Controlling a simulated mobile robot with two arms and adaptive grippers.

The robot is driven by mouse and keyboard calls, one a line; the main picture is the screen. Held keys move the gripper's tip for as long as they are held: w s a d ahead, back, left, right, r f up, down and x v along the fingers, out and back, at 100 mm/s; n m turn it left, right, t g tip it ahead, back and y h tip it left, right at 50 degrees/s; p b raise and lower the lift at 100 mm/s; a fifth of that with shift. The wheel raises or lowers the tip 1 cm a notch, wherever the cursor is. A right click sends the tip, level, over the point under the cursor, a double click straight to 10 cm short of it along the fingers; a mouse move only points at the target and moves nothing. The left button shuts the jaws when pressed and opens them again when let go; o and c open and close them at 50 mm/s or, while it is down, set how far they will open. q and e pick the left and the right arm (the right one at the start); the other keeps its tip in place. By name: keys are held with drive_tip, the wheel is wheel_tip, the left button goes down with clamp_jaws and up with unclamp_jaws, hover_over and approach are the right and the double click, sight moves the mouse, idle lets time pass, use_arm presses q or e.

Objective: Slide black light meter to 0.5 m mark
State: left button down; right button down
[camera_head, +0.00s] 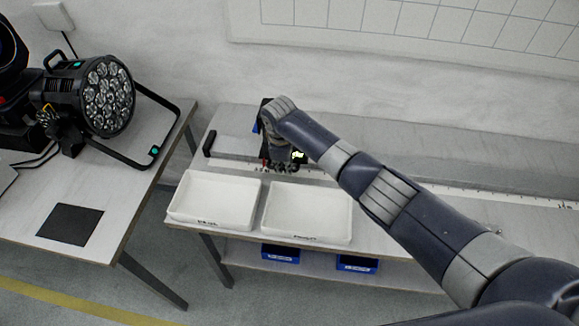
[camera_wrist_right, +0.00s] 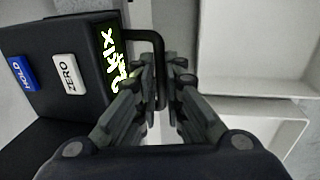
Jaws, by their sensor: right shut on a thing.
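In the right wrist view the black light meter (camera_wrist_right: 92,42) fills the left side, with a blue HOLD button, a white ZERO button and the lit display. My right gripper (camera_head: 280,165) is at the meter's front. In the wrist view its fingers (camera_wrist_right: 163,75) are closed around the meter's black handle (camera_wrist_right: 158,45). A pale ruler strip (camera_head: 470,195) runs along the bench to the right; its marks are too small to read. My left gripper is not in view.
Two white trays (camera_head: 182,212) (camera_head: 348,238) stand side by side at the bench's front edge. A black end stop (camera_head: 209,143) is at the rail's left end. A stage light (camera_head: 98,95) stands on the left table. Blue bins (camera_head: 281,253) are on the lower shelf.

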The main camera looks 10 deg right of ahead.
drive_tip(key=shift+a, duration=0.35)
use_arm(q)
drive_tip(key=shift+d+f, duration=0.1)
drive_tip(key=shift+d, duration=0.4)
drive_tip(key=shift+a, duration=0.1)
use_arm(e)
drive_tip(key=c, duration=1.7)
unclamp_jaws()
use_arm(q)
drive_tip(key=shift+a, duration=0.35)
use_arm(e)
drive_tip(key=shift+w, duration=0.1)
drive_tip(key=r, duration=0.4)
drive_tip(key=s+r, duration=0.1)
drive_tip(key=r, duration=0.3)
drive_tip(key=s+r, duration=0.1)
drive_tip(key=r, duration=0.2)
drive_tip(key=shift+a+r, duration=0.25)
drive_tip(key=shift+r, duration=0.15)
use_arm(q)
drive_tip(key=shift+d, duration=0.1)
